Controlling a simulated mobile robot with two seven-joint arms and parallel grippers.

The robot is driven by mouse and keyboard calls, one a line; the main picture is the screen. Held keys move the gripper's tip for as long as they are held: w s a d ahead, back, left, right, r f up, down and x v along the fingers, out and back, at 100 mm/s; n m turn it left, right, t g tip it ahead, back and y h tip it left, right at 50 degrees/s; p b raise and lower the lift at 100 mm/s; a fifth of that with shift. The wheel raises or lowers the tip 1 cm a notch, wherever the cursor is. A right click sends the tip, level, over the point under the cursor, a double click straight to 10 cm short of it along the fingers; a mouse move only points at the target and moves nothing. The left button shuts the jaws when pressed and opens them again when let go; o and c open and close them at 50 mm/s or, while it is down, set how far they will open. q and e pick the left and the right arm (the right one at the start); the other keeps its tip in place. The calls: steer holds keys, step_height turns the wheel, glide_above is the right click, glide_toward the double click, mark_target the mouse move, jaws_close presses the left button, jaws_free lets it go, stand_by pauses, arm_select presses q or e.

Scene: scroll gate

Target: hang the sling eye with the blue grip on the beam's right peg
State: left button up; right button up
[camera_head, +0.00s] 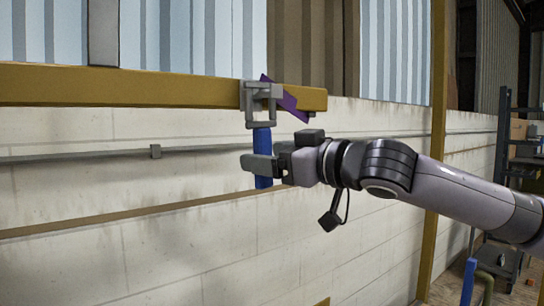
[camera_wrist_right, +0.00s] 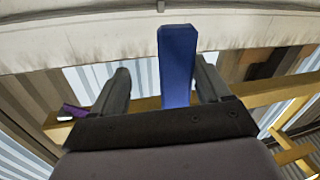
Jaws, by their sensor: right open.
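The sling eye (camera_head: 261,104) is a grey squared frame at the front of the yellow beam (camera_head: 150,88), near its right end. Its blue grip (camera_head: 262,140) hangs upright below the beam. I cannot make out the peg behind the frame or whether the eye rests on it. My right gripper (camera_head: 264,166) is at the lower part of the grip. In the right wrist view the blue grip (camera_wrist_right: 177,65) stands between my two open fingers (camera_wrist_right: 163,90), with a clear gap on the left and the right finger close beside it. My left gripper is not in view.
A purple strip (camera_head: 289,101) slants across the beam end beside the eye. A pale block wall (camera_head: 120,180) with a grey rail (camera_head: 80,156) is behind. A yellow post (camera_head: 437,120) and dark shelving (camera_head: 505,150) stand to the right. Space below the grip looks clear.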

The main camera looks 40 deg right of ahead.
stand_by(0.4)
step_height(320, 180, down, 12)
steer(key=b, duration=1.1)
steer(key=shift+r, duration=0.2)
stand_by(0.4)
steer(key=shift+b, duration=0.3)
